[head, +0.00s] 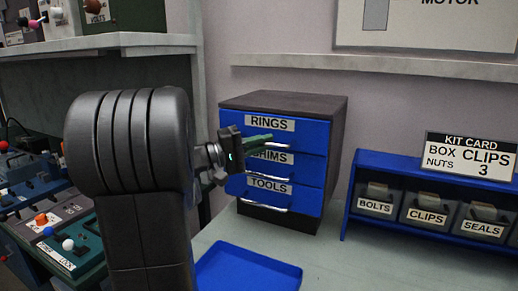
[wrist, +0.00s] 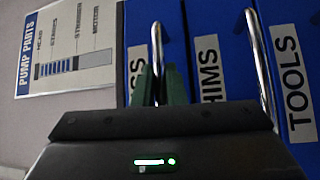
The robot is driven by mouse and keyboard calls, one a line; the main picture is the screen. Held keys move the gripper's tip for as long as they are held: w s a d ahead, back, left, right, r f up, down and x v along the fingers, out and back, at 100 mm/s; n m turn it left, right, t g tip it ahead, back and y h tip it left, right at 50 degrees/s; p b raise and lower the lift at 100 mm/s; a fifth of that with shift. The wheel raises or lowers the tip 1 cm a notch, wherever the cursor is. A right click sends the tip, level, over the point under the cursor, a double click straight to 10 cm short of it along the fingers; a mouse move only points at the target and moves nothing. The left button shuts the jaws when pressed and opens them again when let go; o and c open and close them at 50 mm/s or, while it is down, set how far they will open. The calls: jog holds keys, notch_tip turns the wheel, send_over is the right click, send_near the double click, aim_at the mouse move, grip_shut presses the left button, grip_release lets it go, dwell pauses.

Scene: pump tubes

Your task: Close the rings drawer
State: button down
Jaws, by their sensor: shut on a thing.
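The rings drawer (head: 310,133) is the top blue drawer of a small dark cabinet. Its front looks about level with the drawers below, with no clear gap; a small opening cannot be ruled out. My gripper (head: 266,139) is at its front, with green fingers over the silver handle (head: 282,147). In the wrist view, turned sideways, the gripper's green fingers (wrist: 155,84) are closed on either side of the rings handle (wrist: 157,45). Part of the RINGS label is hidden behind the fingers there.
The shims drawer (head: 313,168) and tools drawer (head: 307,200) sit below, with protruding handles. A blue tray (head: 248,268) lies on the bench in front. A blue rack (head: 358,190) with labelled bins and a kit card (head: 468,156) stand to the right.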

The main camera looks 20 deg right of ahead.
jog(key=shift+w+d, duration=0.3)
jog(key=shift+a+r, duration=0.1)
jog(key=c, duration=1.5)
grip_release()
jog(key=shift+w, duration=0.1)
jog(key=w+a+f+b, duration=0.1)
jog(key=a+f, duration=0.1)
jog(key=a, duration=1.1)
jog(key=shift+a, duration=0.2)
jog(key=shift+d, duration=0.15)
